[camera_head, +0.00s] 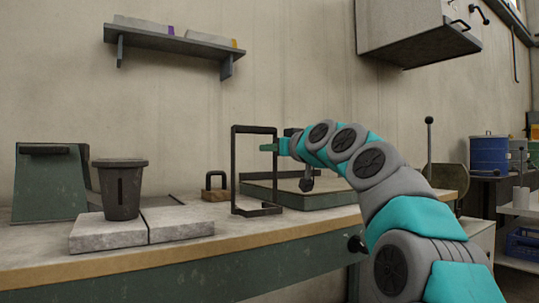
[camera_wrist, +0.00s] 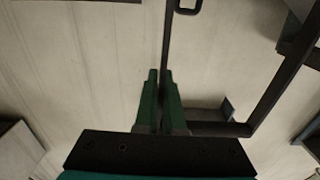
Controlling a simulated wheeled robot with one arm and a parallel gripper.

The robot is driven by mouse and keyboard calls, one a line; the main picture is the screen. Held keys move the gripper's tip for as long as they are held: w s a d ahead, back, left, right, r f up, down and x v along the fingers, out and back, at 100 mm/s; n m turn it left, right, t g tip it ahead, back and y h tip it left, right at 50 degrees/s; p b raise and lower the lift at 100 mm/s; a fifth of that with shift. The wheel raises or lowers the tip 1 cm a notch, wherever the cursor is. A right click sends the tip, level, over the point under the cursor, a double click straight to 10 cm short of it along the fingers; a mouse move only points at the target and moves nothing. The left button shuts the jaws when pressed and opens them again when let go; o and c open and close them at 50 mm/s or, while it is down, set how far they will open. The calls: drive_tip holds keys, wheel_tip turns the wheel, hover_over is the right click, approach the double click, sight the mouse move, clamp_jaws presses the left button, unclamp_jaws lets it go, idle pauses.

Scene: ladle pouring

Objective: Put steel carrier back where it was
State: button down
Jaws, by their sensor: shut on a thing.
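The steel carrier (camera_head: 236,172), a dark upright rectangular frame, stands out in the head view near the middle of the bench. My gripper (camera_head: 268,148) is shut on one of its upright bars, in the upper half. In the wrist view my gripper's green fingers (camera_wrist: 160,88) close around the dark bar of the carrier (camera_wrist: 274,98), whose frame extends up and to the right. The carrier is about upright. I cannot tell whether its lower end touches the bench.
A dark cup-like vessel (camera_head: 122,190) stands on grey slabs (camera_head: 108,234) at the left of the bench (camera_head: 200,254). A low green-edged tray (camera_head: 325,200) lies behind and right of the carrier. A small block with a handle (camera_head: 215,195) and a green box (camera_head: 48,190) stand further left.

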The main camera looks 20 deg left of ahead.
drive_tip(key=shift+f, duration=0.25)
drive_tip(key=shift+f, duration=0.15)
drive_tip(key=c, duration=1)
unclamp_jaws()
drive_tip(key=b+v, duration=0.1)
drive_tip(key=v, duration=1.1)
drive_tip(key=shift+s, duration=0.1)
